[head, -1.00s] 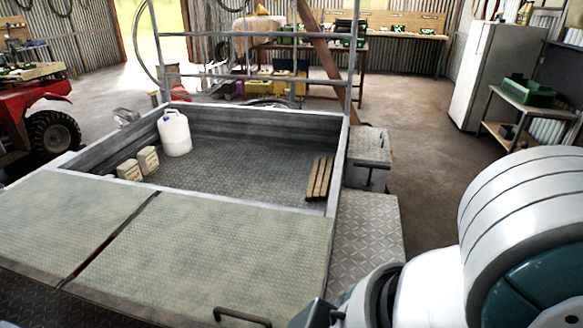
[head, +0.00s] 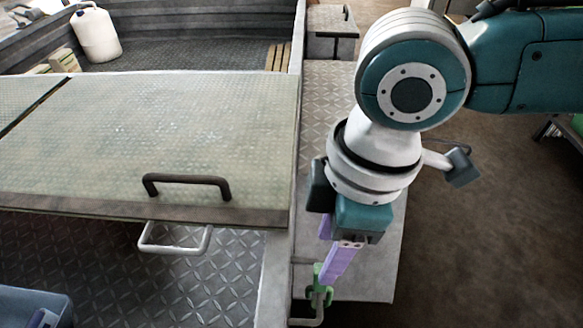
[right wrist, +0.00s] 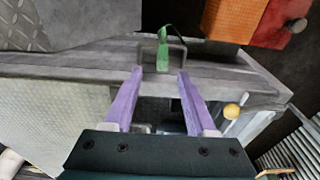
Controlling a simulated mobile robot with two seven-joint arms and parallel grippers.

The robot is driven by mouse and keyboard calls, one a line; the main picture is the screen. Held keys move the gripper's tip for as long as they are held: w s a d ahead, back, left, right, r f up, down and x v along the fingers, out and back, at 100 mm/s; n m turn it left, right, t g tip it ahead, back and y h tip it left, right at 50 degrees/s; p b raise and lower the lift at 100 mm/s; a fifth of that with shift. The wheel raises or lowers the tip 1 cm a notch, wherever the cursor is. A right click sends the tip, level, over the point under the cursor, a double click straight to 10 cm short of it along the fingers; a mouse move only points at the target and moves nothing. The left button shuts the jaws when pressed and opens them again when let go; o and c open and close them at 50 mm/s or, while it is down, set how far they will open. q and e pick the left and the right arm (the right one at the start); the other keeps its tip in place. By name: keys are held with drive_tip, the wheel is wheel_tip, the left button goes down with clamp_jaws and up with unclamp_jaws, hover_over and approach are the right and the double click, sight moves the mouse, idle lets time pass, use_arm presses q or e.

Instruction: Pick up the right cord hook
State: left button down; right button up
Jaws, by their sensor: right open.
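The right cord hook (head: 320,283) is a small green piece at the lower middle of the head view. It sits at a pale metal bracket beside the grey frame edge. In the right wrist view the green hook (right wrist: 163,50) is just beyond the fingertips, roughly centred between them, against a grey rail. My right gripper (head: 326,262) points down at it with its two purple fingers apart. The fingers (right wrist: 160,72) are open with nothing held between them. I cannot tell how far apart in depth the tips and hook are. My left gripper is not in view.
A flat textured lid (head: 150,140) with a dark handle (head: 186,180) lies left of my right arm. A pale loop (head: 175,248) hangs below it. A blue bin-like object (head: 30,303) is at bottom left. An orange-red object (right wrist: 255,18) stands beyond the hook. Open floor lies right.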

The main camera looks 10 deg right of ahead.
drive_tip(key=b, duration=0.2)
hover_over(320, 292)
drive_tip(key=f, duration=0.6)
drive_tip(key=shift+w+d, duration=0.15)
drive_tip(key=shift+w, duration=0.25)
drive_tip(key=shift+c, duration=0.3)
drive_tip(key=shift+r, duration=0.1)
clamp_jaws()
